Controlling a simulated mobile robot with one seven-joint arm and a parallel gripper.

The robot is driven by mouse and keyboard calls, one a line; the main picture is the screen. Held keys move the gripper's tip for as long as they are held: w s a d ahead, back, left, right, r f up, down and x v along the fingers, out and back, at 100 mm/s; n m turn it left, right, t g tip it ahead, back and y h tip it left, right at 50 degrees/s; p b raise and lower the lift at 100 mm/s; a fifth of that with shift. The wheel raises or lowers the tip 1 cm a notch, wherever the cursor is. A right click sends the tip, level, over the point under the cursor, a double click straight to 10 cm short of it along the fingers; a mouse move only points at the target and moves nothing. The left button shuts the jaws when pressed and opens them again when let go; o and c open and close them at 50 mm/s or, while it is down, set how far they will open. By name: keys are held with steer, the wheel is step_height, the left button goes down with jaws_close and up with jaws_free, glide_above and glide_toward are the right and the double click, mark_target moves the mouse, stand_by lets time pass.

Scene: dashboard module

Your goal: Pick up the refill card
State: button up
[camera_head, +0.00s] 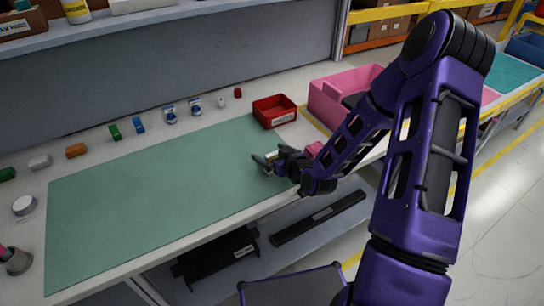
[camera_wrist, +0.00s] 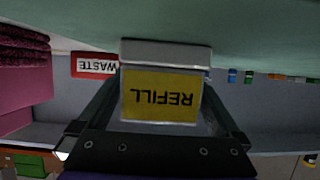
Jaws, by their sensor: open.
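My gripper (camera_wrist: 160,88) is open, with one finger on each side of the card. I cannot tell whether either finger touches it. In the head view my gripper (camera_head: 266,163) is low at the right end of the green mat (camera_head: 150,190). There the card (camera_head: 272,155) is mostly hidden behind the fingers, with only a small pale bit showing.
A red waste bin (camera_head: 275,111) stands just behind my gripper, and a pink bin (camera_head: 340,92) is to the right. Several small coloured items line the back of the table, including an orange block (camera_head: 76,150). The mat's left and middle are clear.

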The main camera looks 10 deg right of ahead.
steer(key=shift+s, duration=0.1)
steer(key=c, duration=1.1)
steer(key=shift+r, duration=0.1)
